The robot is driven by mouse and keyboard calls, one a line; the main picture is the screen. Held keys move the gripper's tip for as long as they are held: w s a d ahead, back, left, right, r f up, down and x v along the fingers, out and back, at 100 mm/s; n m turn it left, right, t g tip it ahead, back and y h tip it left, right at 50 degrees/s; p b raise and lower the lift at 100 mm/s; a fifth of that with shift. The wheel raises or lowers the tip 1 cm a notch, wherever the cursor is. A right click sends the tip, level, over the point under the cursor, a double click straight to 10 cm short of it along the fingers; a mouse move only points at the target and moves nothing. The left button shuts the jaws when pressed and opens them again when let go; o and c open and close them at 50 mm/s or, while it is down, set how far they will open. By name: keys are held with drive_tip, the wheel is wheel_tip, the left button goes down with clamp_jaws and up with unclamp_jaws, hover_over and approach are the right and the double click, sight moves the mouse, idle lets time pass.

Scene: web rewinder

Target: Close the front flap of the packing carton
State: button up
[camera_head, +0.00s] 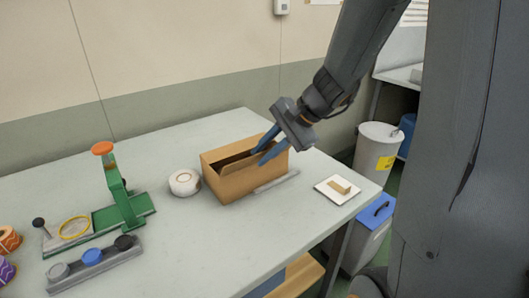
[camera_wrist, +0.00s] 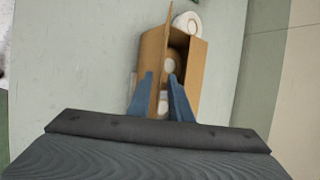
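The brown packing carton (camera_head: 232,184) stands on the light table with its top at least partly open. In the wrist view the carton (camera_wrist: 193,75) shows round pale items (camera_wrist: 169,66) inside. A long flap (camera_wrist: 163,50) stands up from it, seen nearly edge-on; I take it for the front flap. My gripper (camera_head: 262,158) reaches down over the carton's right part with its blue fingers apart. In the wrist view my gripper (camera_wrist: 160,84) has one finger on each side of the flap. I cannot tell whether either finger touches it.
A white tape roll (camera_head: 184,182) sits left of the carton. A green press-like fixture (camera_head: 122,205) and a grey rack with knobs (camera_head: 95,262) stand farther left. A white card with a small brown block (camera_head: 338,188) lies right. The front middle of the table is clear.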

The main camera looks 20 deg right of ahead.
clamp_jaws()
drive_tip(key=shift+d, duration=0.15)
